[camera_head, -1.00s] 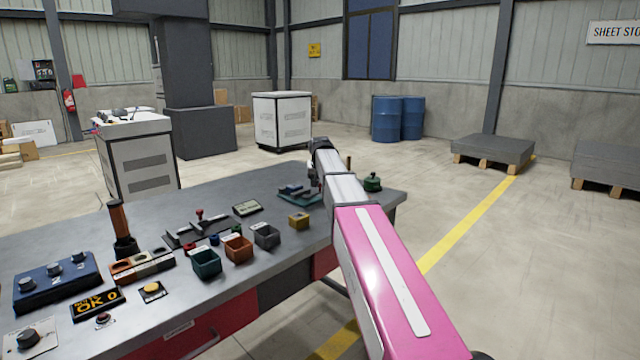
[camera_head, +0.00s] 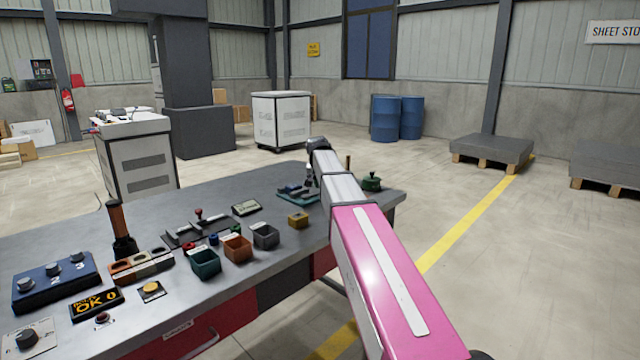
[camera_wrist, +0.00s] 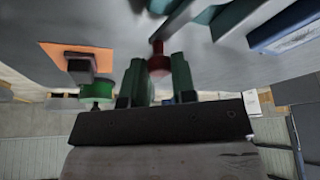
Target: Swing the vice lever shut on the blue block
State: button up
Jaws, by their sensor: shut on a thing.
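The vice (camera_head: 297,198), teal with blue on it, sits near the far right part of the workbench. In the wrist view, its teal body (camera_wrist: 235,15) is at the top right. A blue piece with a pale face (camera_wrist: 295,28) lies beside it; I cannot tell if this is the blue block. My gripper (camera_wrist: 158,70) has its green fingers shut on the red lever knob (camera_wrist: 158,62), whose thin stem runs up toward the vice. In the head view, my gripper (camera_head: 310,183) is small and partly hidden by my arm, so the lever does not show clearly.
A green round-topped object (camera_head: 371,181) stands right of my arm. A yellow box (camera_head: 298,220), a grey bin (camera_head: 265,236), an orange bin (camera_head: 237,247) and a green bin (camera_head: 205,262) stand on the workbench (camera_head: 250,290) to the left.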

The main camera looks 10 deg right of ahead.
jog(key=s+m, duration=0.1)
jog(key=s+m+h, duration=0.1)
jog(key=shift+d+m+g, duration=0.2)
jog(key=shift+m+g, duration=0.1)
jog(key=shift+m, duration=0.1)
jog(key=s+m, duration=0.1)
jog(key=s+m+g+h, duration=0.1)
jog(key=m, duration=0.1)
jog(key=shift+a+m, duration=0.1)
jog(key=shift+m, duration=0.2)
jog(key=shift+s+a+m+g+h, duration=0.1)
jog(key=shift+s+a+m+g, duration=0.3)
jog(key=shift+m, duration=0.5)
jog(key=shift+s+a+m+g+h, duration=0.1)
jog(key=shift+s+m+g, duration=0.15)
jog(key=shift+s+m, duration=0.5)
jog(key=shift+s+a+m+g+h, duration=0.1)
jog(key=shift+s+a+m+g, duration=0.2)
jog(key=shift+m, duration=0.75)
jog(key=shift+s, duration=0.1)
jog(key=o, duration=0.9)
jog(key=shift+c, duration=0.2)
jog(key=v, duration=1)
jog(key=shift+a+r, duration=0.2)
jog(key=shift+r, duration=0.15)
